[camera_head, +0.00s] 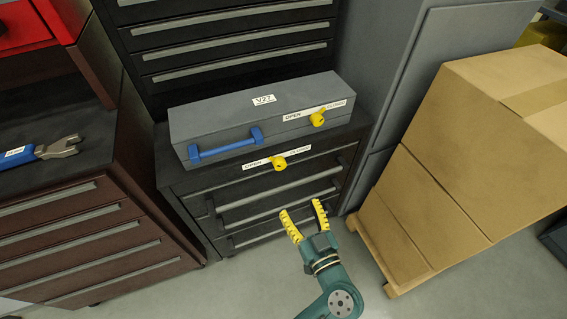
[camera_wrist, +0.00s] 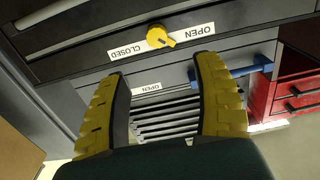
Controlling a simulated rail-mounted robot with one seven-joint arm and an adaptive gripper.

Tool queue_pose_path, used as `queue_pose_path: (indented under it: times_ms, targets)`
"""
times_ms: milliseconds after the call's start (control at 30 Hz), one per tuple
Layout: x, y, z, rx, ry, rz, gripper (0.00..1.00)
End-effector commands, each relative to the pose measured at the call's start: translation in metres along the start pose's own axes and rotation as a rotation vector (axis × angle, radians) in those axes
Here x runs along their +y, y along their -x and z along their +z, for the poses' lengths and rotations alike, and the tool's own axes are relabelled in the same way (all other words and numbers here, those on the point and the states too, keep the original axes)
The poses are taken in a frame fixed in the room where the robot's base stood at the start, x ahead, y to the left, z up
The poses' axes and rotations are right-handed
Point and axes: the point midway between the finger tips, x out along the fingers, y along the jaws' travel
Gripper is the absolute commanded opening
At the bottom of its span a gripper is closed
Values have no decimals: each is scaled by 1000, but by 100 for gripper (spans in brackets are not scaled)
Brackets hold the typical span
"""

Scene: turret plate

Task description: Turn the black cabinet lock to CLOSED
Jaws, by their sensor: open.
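The black cabinet (camera_head: 185,188) stands at centre with drawers in front. Its lock is a yellow knob (camera_head: 279,163) on the top front strip, with OPEN at its left and CLOSED at its right. In the wrist view the lock (camera_wrist: 157,36) appears upside down, with CLOSED at left and OPEN at right; its lobe seems to point toward the OPEN side. My gripper (camera_head: 301,207) is open and empty in front of the drawers, below the lock in the head view. In the wrist view its fingers (camera_wrist: 160,68) are spread, apart from the knob.
A grey box (camera_head: 220,115) labelled V27 sits on the cabinet, with a blue handle (camera_head: 226,146) and its own yellow knob (camera_head: 317,118). Cardboard boxes (camera_head: 440,190) on a pallet stand at right. A brown drawer unit (camera_head: 90,240) with a wrench (camera_head: 45,151) is at left.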

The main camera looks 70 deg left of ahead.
Motion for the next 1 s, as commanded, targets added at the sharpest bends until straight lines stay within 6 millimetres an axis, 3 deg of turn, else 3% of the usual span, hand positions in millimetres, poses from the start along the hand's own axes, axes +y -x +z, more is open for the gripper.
queue_pose_path:
  times_ms: [300,533,700,967,1000]
  targets:
    - [-1,-79,2,0,5,-6,67]
    - [0,-127,2,0,4,-2,67]
    - [1,-142,0,-1,3,1,67]
    - [1,-144,-1,-1,3,2,67]
    - [1,-144,-1,-1,3,2,62]
